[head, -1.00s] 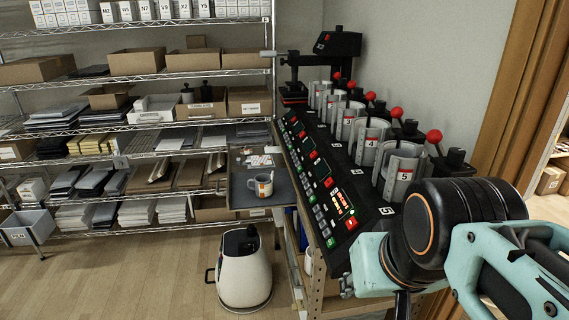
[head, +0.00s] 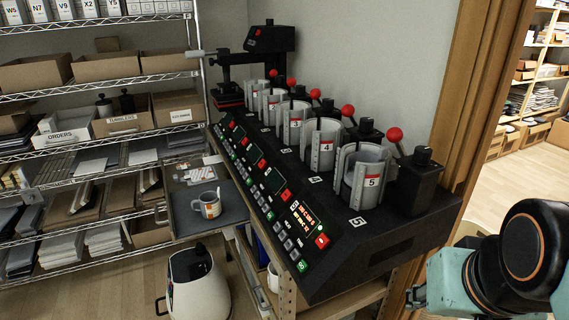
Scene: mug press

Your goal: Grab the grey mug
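A light grey mug (head: 209,204) with an orange and dark printed patch stands upright on a dark tray-like shelf (head: 180,222), left of the mug press (head: 340,235). Part of my arm (head: 515,265), teal with a black joint, is at the lower right, well apart from this mug. I cannot make out my gripper's fingers. Several grey clamps with red-knobbed levers line the press. Clamp 5 (head: 372,182) seems to hold a grey cup-shaped piece; I cannot tell whether it is a mug.
The press stands on a wooden-framed stand (head: 287,300) between my arm and the mug. A white mug-like item (head: 272,278) sits lower in the stand. A white bin-like machine (head: 197,285) stands on the floor below the tray. Stocked wire shelves (head: 90,145) fill the left.

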